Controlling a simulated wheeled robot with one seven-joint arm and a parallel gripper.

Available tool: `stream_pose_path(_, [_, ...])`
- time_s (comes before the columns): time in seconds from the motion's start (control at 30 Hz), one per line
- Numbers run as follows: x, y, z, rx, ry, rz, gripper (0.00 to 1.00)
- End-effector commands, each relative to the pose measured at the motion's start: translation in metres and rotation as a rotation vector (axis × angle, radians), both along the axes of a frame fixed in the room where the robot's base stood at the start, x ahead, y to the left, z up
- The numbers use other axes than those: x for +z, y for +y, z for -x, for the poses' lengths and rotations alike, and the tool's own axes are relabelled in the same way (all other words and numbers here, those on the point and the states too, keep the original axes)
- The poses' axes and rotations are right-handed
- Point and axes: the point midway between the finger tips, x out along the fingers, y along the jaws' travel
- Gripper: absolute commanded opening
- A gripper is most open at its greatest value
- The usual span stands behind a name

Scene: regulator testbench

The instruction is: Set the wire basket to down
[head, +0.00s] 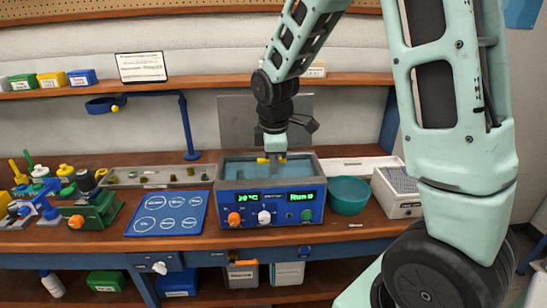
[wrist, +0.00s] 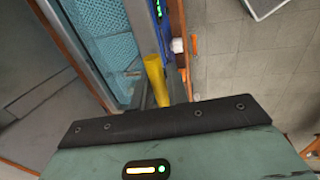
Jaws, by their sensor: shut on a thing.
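The wire basket shows as a blue-tinted mesh (wrist: 92,30) in the wrist view, inside the grey-rimmed tank of a blue bench bath (head: 228,205). Its yellow handle (wrist: 156,78) stands at the tank's near side. My gripper (head: 272,160) reaches down over the middle of the tank and is shut on the yellow handle, a bit of which shows in the head view (head: 262,160). The bath's front has green displays, an orange knob and a white knob. How deep the basket sits in the tank is hard to tell.
A teal bowl (head: 348,196) and a white box (head: 397,193) stand right of the bath. A blue mat with printed circles (head: 167,213) lies left of it, with a long grey tray (head: 192,177) behind. A green vise (head: 92,212) stands further left.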

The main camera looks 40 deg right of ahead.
Motion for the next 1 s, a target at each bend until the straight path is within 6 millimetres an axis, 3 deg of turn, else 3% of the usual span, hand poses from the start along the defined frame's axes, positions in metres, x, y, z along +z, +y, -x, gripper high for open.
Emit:
stream_pose_path(0.03, [-0.018, 0.000, 0.000, 0.001, 0.001, 0.000, 0.00])
stream_pose_path(0.2, [-0.043, 0.000, 0.000, -0.001, 0.000, 0.000, 0.00])
stream_pose_path(0.5, [-0.043, 0.000, 0.000, 0.000, 0.001, -0.001, 0.00])
stream_pose_path(0.53, [-0.044, 0.000, 0.000, 0.000, 0.002, -0.001, 0.19])
stream_pose_path(0.6, [-0.044, 0.000, 0.001, 0.000, 0.002, 0.000, 0.34])
stream_pose_path(1.0, [-0.042, 0.000, 0.000, 0.000, 0.000, 0.000, 0.34])
